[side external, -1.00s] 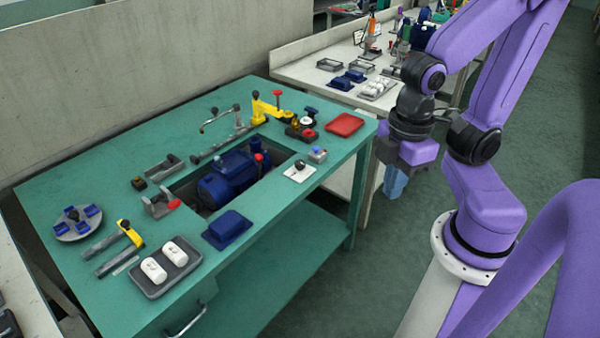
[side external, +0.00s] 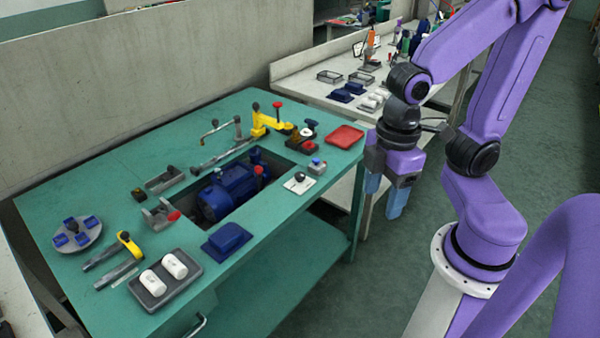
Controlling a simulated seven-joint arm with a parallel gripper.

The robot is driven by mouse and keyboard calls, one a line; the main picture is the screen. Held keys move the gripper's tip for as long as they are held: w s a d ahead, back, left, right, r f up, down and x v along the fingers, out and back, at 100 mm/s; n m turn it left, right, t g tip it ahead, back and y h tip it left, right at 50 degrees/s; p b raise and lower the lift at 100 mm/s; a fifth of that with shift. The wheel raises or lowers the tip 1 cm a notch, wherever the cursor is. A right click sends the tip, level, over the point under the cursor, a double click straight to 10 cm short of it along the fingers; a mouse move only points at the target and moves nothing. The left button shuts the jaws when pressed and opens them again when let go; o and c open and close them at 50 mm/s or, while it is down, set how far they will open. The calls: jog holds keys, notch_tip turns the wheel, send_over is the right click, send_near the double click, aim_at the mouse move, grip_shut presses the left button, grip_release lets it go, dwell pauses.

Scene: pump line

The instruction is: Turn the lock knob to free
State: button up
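A black knob (side external: 299,176) stands on a small white plate (side external: 290,187) near the bench's right front edge. It looks like the lock knob, but I cannot read any marking or its set position. My gripper (side external: 384,196) hangs off the right end of the bench, to the right of the knob and clear of it. Its two light-blue fingers point down with a gap between them, and nothing shows in that gap. The blue pump (side external: 230,190) sits in the bench's rectangular cutout.
On the green bench (side external: 110,180), a small box with a blue button (side external: 317,166) stands just right of the knob. A red tray (side external: 345,136), a yellow clamp (side external: 262,124) and a dark blue block (side external: 227,238) are nearby. A white side bench (side external: 320,90) stands behind my gripper.

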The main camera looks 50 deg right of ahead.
jog(key=w+m, duration=0.1)
jog(key=w, duration=1.1)
jog(key=m, duration=0.2)
send_over(300, 174)
notch_tip(300, 174, down, 6)
notch_tip(300, 174, down, 17)
jog(key=shift+f, duration=0.1)
jog(key=c, duration=1)
jog(key=shift+c, duration=0.2)
